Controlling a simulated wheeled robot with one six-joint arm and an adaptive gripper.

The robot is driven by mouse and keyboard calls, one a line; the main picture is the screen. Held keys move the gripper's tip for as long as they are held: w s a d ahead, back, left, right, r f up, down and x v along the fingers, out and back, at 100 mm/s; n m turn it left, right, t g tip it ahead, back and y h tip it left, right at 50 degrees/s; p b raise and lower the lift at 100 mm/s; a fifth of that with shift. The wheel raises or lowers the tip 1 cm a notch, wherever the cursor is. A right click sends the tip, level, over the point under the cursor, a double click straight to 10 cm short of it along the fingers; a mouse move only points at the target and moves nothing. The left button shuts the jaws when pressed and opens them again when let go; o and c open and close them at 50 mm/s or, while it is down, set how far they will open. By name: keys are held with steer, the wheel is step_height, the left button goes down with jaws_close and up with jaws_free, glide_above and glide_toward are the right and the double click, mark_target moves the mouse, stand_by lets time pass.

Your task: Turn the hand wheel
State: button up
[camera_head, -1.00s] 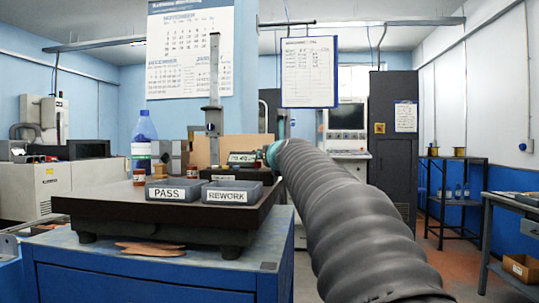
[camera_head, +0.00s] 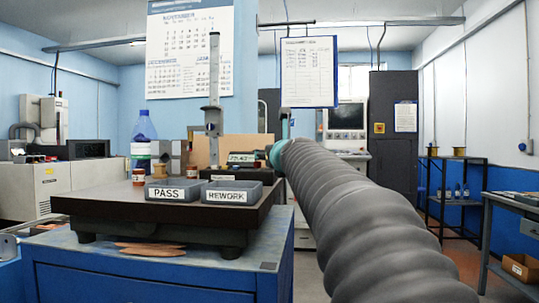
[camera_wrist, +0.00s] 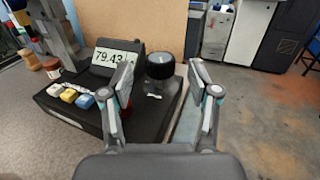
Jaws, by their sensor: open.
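A black round knob (camera_wrist: 160,66), the only wheel-like part I can make out, stands at the right end of a dark instrument (camera_wrist: 100,105) in the wrist view. The instrument has a lit display (camera_wrist: 116,57) reading about 79.43 and a row of coloured buttons (camera_wrist: 70,95). My gripper (camera_wrist: 161,78) is open and empty, one finger to each side of the knob in the picture; I cannot tell the exact gap.
Two grey bins marked PASS (camera_head: 168,194) and REWORK (camera_head: 228,196) sit on the dark surface plate (camera_head: 120,210). A blue-capped bottle (camera_head: 143,135) and a tall height stand (camera_head: 213,95) are behind them. A brown panel (camera_wrist: 135,20) rises behind the instrument.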

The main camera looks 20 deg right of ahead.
steer(key=v, duration=0.9)
